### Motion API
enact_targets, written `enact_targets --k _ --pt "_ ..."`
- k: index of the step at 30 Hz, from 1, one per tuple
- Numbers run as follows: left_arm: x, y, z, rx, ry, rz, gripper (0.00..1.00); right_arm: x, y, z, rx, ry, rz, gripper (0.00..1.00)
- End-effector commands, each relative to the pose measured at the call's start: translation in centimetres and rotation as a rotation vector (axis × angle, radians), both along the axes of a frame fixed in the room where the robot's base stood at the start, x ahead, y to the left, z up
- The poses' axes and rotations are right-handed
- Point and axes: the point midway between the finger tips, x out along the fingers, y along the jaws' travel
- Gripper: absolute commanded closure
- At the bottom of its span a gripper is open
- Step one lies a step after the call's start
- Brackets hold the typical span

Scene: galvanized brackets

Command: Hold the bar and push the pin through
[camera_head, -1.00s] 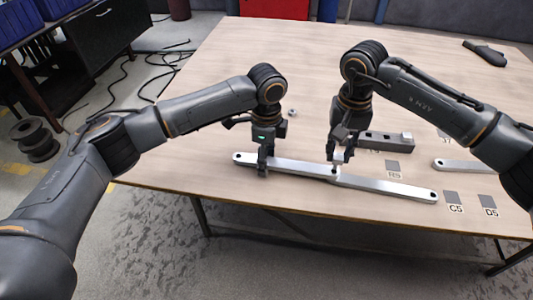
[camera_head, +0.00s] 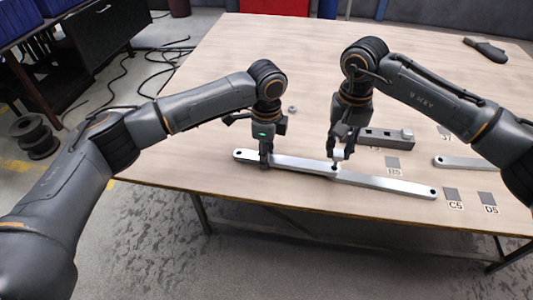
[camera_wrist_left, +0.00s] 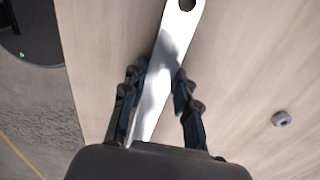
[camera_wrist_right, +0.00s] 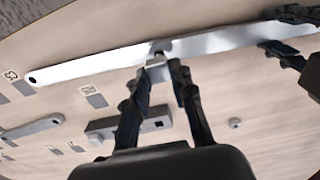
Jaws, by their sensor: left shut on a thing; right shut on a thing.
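Two silver flat bars lie end to end, overlapping at a joint near the table's front edge: the left bar (camera_head: 298,164) and the right bar (camera_head: 390,184). My left gripper (camera_head: 266,161) is shut across the left bar near its outer end; the left wrist view shows this bar (camera_wrist_left: 158,85) between the fingers. My right gripper (camera_head: 338,152) is shut on the pin, a small silver piece (camera_wrist_right: 156,64), upright at the overlap. The fingers partly hide the pin; how deep it sits in the hole cannot be told.
A grey block (camera_head: 383,138) with a square hole stands behind the right gripper. A small nut (camera_head: 292,109) lies behind the bars. Another bar (camera_head: 464,163) and labelled dark squares (camera_head: 453,194) lie at right. A dark tool (camera_head: 485,51) lies far right.

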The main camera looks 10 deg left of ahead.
Motion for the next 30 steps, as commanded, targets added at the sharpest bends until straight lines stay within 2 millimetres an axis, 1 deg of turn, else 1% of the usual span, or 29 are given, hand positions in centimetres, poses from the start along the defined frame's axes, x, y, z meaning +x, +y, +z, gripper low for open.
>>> enact_targets --k 8,22,30 --pt "0.0 0.0 0.1 -0.001 -0.001 0.0 1.0 0.0 0.0 0.0 0.0 0.0 0.0 1.0" --pt "0.0 0.0 0.1 -0.001 -0.002 0.0 1.0 0.0 0.0 -1.0 -0.001 0.0 0.0 1.0" --pt "0.0 0.0 0.1 -0.001 -0.002 0.0 1.0 0.0 0.0 -1.1 0.0 -0.001 0.0 1.0"
